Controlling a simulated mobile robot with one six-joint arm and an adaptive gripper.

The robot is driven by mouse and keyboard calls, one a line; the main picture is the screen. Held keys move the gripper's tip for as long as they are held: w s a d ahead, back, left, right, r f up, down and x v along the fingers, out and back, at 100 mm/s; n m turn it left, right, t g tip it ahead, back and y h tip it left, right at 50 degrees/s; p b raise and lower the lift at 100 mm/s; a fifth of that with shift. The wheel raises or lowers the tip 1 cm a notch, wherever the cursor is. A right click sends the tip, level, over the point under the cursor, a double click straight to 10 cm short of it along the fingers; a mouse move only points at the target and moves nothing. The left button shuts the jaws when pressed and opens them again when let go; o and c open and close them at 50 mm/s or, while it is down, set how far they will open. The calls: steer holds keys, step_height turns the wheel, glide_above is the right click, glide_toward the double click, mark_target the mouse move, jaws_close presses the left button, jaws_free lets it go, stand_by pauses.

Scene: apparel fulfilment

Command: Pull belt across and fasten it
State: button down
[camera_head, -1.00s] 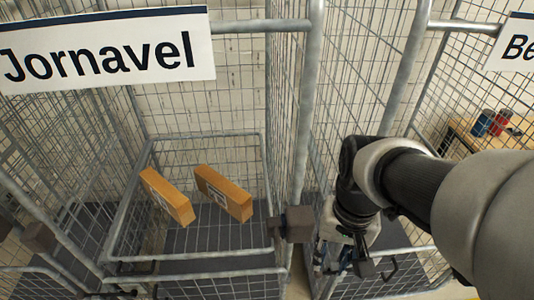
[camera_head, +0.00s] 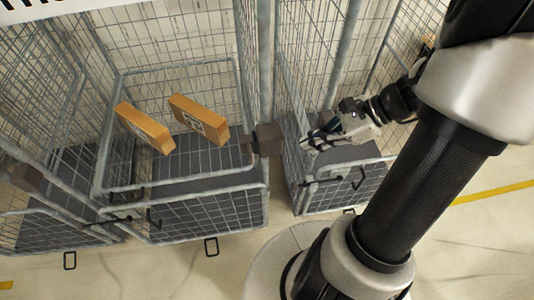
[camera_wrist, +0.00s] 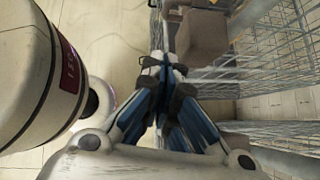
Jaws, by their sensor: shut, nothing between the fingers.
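My gripper (camera_head: 312,140) is at the front of the right cage, just right of a brown block on the cage post. In the wrist view its blue-and-grey fingers (camera_wrist: 165,68) meet at the tips, shut and empty. The brown block (camera_head: 268,138) also shows in the wrist view (camera_wrist: 203,36), just beyond and right of the fingertips. No belt can be clearly made out. A short black strap-like piece (camera_head: 322,182) is on the right cage's front, below my gripper. A similar black piece (camera_head: 118,220) is on the middle cage's front.
The middle wire cage (camera_head: 205,183) holds two orange-brown boxes (camera_head: 143,127) (camera_head: 199,118). The right cage (camera_head: 345,155) has a dark floor. Another brown block (camera_head: 27,178) is at the left. Black loops (camera_head: 211,247) hang at the cage fronts. The pale floor (camera_head: 185,270) in front is open.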

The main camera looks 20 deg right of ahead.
mark_target(249, 151)
steer(key=a+r+b+x, duration=0.1)
steer(key=b+x, duration=0.3)
steer(key=x, duration=0.8)
steer(key=shift+w+a+r, duration=0.2)
steer(key=shift+w+a, duration=0.3)
steer(key=shift+a, duration=0.15)
